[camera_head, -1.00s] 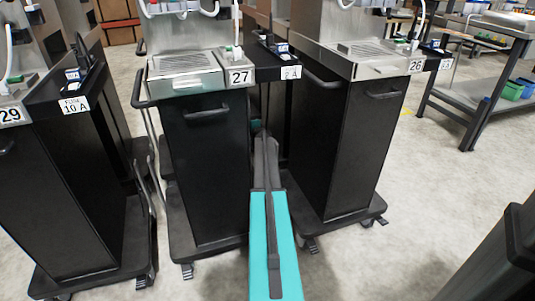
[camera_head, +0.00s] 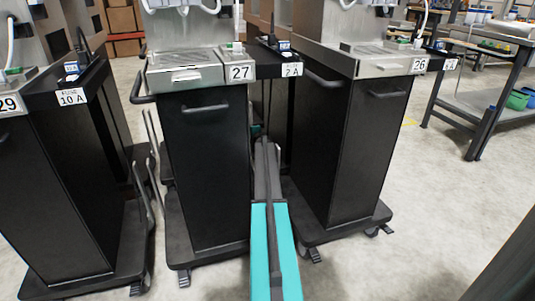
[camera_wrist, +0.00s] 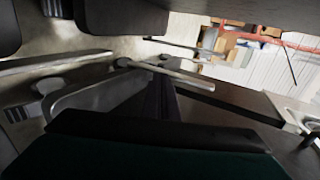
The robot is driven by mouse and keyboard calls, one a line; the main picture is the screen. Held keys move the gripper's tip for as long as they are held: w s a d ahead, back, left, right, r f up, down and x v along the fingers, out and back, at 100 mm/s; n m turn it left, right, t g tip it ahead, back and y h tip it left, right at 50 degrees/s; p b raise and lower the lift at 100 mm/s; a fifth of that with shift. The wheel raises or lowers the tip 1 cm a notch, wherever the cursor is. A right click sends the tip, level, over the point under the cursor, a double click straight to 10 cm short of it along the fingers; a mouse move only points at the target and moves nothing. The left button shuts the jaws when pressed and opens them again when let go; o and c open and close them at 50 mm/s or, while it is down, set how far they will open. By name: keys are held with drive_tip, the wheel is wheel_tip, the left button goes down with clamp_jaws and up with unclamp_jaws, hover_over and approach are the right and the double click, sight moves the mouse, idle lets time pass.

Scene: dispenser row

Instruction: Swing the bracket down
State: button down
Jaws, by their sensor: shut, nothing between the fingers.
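In the wrist view my gripper (camera_wrist: 162,98) shows as narrow dark fingers, shut and empty, beyond the dark and teal edge of its housing. A pale metal bar (camera_wrist: 172,72) crosses just past the fingertips; whether they touch cannot be told. Either may be the bracket; I cannot tell which. In the head view my arm reaches between dispenser 27 (camera_head: 205,170) and dispenser 26 (camera_head: 345,155), and the gripper is hidden there. Thin upright metal tubes (camera_head: 152,140) show at the left of dispenser 27.
A dispenser labelled 29 and 10 A (camera_head: 60,190) stands at the left. The dispensers have wide dark bases with casters. A workbench (camera_head: 495,75) with green bins (camera_head: 517,99) is at the right. The floor (camera_head: 410,205) right of dispenser 26 is clear.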

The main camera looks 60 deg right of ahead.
drive_tip(key=shift+s+a+r, duration=0.1)
drive_tip(key=shift+s, duration=0.05)
drive_tip(key=p+v, duration=0.4)
drive_tip(key=v, duration=0.9)
drive_tip(key=shift+s, duration=0.15)
idle(0.5)
drive_tip(key=shift+a+r, duration=0.1)
drive_tip(key=shift+a, duration=0.1)
